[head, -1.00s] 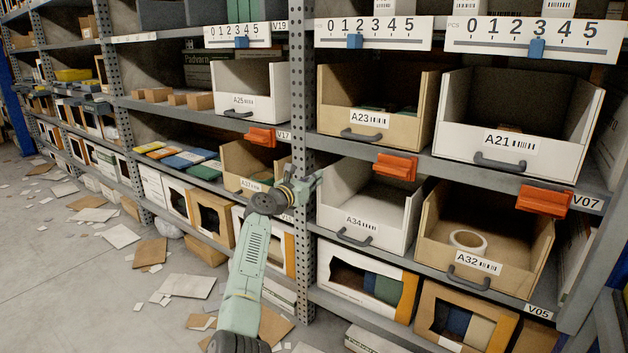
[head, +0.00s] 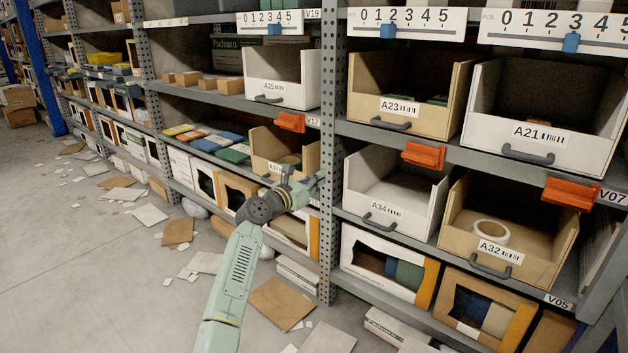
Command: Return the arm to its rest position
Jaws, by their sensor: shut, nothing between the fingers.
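My pale green arm (head: 235,275) reaches up from the bottom of the head view to a dark grey joint and then bends right. My gripper (head: 319,181) is at its end, small in the picture, in front of the perforated rack post and beside the bin A37 whose label it partly covers. The fingers are shut and hold nothing. I cannot tell the gap between the gripper and the post.
Close on the right are open bins A34 (head: 389,190), A23 (head: 406,125), A21 (head: 525,150) and A32 (head: 492,262), which holds a tape roll (head: 489,232). Orange clips (head: 424,155) jut from the shelf edge. Cardboard scraps (head: 282,303) litter the floor. Open floor lies left.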

